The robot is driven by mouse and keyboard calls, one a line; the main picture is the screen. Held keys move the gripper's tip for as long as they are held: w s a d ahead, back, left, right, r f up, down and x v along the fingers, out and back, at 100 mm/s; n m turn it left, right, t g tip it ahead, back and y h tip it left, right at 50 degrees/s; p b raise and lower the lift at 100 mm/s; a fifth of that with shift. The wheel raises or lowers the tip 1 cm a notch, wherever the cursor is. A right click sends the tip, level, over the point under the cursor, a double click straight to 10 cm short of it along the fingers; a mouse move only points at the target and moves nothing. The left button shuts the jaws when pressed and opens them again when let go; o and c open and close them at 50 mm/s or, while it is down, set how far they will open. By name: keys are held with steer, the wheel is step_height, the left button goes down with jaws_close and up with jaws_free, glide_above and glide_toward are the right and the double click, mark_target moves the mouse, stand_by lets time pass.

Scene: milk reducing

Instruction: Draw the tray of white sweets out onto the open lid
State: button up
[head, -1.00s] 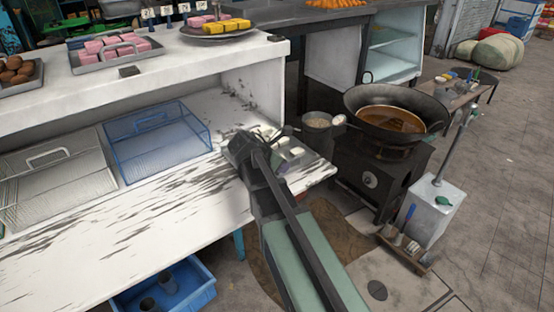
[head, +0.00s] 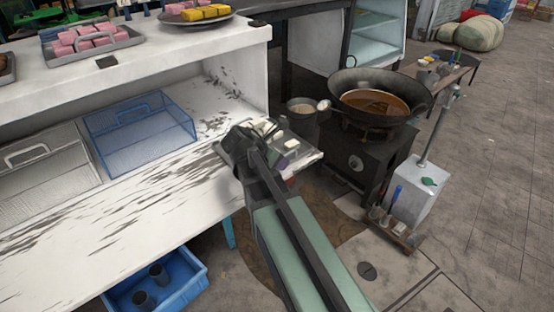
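A small light tray (head: 312,157) holding white sweets (head: 291,144) is at the right end of the white display case. Its right part reaches past the case's right wall. The pale, scratched open lid (head: 130,225) lies flat along the front of the case. My gripper (head: 264,133) is at the tray's left part, over or against it. My dark wrist and green arm hide part of the tray and the lid. The fingers are dark and small, so I cannot tell whether they are shut on the tray's edge.
A wok of oil (head: 376,100) on a dark stove (head: 372,155) is to the right. A pot (head: 302,112) stands behind the tray. The lid's front left is clear.

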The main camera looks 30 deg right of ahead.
steer(key=p+v, duration=0.7)
steer(key=v, duration=0.3)
steer(key=shift+a+r+p, duration=0.25)
steer(key=shift+r+p, duration=0.05)
steer(key=shift+p, duration=0.05)
